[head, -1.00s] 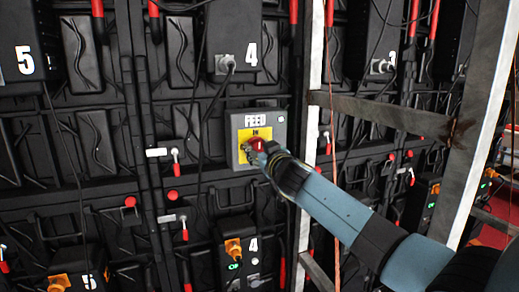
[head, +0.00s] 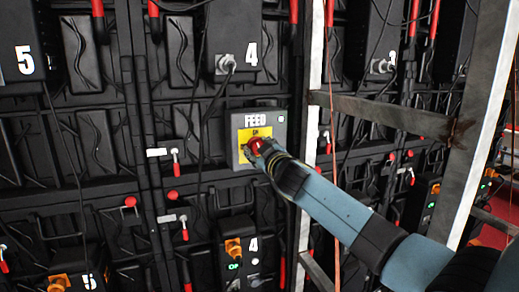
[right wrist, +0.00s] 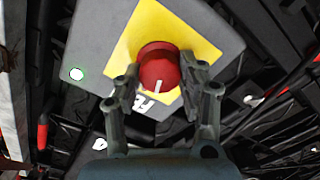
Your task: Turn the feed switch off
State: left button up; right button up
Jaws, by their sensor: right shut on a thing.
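The feed switch is a red round knob (right wrist: 159,69) with a white pointer mark, on a yellow plate (right wrist: 205,48) fixed to a grey box (head: 236,125) labelled FEED. In the head view the red knob (head: 257,147) is partly covered by my right gripper (head: 261,151). In the right wrist view my right gripper (right wrist: 160,88) has one finger on each side of the knob and is shut on it. A small green light (head: 281,118) shows at the box's upper right. My left gripper is not in view.
Black wall panels with cables and red handles surround the box. A metal frame post (head: 308,130) and crossbar (head: 385,118) stand just right of it, close to my right arm. Numbered boxes, including one marked 4 (head: 233,40), sit above and below.

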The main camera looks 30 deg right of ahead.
jog(key=shift+a+f+n+p, duration=0.15)
jog(key=shift+n+p, duration=0.25)
jog(key=shift+n, duration=3)
jog(key=shift+d+f+n+p, duration=0.1)
jog(key=shift+n+p, duration=0.3)
jog(key=shift+n, duration=3)
jog(key=o, duration=1.2)
jog(key=shift+c, duration=0.2)
jog(key=v, duration=1.2)
